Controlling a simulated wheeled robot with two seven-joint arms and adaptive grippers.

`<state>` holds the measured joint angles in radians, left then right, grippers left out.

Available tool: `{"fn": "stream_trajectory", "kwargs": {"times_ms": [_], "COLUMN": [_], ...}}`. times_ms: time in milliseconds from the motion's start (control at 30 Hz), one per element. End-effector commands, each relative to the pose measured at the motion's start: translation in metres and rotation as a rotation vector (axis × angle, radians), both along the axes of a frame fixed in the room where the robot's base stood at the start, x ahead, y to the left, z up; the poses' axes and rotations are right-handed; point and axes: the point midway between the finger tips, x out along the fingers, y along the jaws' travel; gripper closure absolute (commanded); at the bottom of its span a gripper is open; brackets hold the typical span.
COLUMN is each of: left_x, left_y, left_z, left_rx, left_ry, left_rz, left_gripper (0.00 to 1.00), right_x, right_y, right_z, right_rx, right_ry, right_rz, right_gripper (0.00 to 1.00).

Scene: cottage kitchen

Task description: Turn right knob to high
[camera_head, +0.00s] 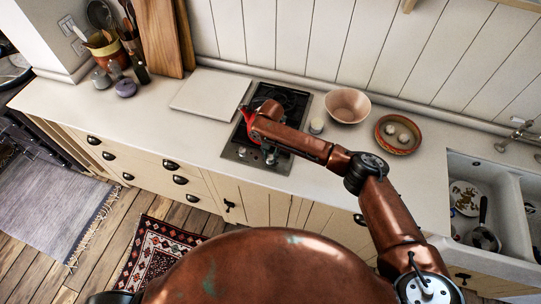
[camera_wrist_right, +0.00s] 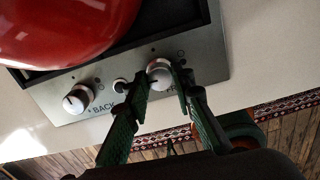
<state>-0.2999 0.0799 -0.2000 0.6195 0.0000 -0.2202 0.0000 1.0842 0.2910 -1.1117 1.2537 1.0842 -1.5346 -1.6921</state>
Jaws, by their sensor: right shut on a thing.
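The cooktop (camera_head: 230,152) is set in the white counter, with its knobs on the front strip. In the right wrist view, the right knob (camera_wrist_right: 159,70) is round and silver with a white face. My right gripper (camera_wrist_right: 162,77) has one finger on each side of this knob and is shut on it. The left knob (camera_wrist_right: 77,98) is to the left, with a "BACK" label beside it. The label by the right knob is mostly hidden by the fingers. In the head view, my right arm and gripper (camera_head: 270,154) cover part of the cooktop. My left gripper is out of view.
A red rounded vessel (camera_wrist_right: 60,28) on the cooktop is close to the knobs. A white board (camera_head: 203,94) lies left of the cooktop. A white cup (camera_head: 317,126), a pink bowl (camera_head: 348,106) and a terracotta dish (camera_head: 399,133) stand to its right.

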Motion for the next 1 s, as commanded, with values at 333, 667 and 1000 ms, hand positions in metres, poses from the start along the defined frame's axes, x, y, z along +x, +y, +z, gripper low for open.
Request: {"fn": "stream_trajectory", "kwargs": {"times_ms": [333, 667, 1000], "left_x": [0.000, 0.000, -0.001], "left_y": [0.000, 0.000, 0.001], "left_z": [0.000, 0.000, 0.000], "left_rx": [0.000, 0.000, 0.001], "left_ry": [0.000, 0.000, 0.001], "left_rz": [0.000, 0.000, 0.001], "left_gripper": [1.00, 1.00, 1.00], "right_x": [-0.001, 0.000, 0.001], "right_y": [0.001, 0.000, 0.000], "right_z": [0.000, 0.000, 0.010], "right_rx": [0.001, 0.000, 0.001], "right_ry": [0.002, 0.001, -0.001], "right_rz": [0.003, 0.002, 0.002], "right_gripper": [1.00, 0.60, 0.60]}}
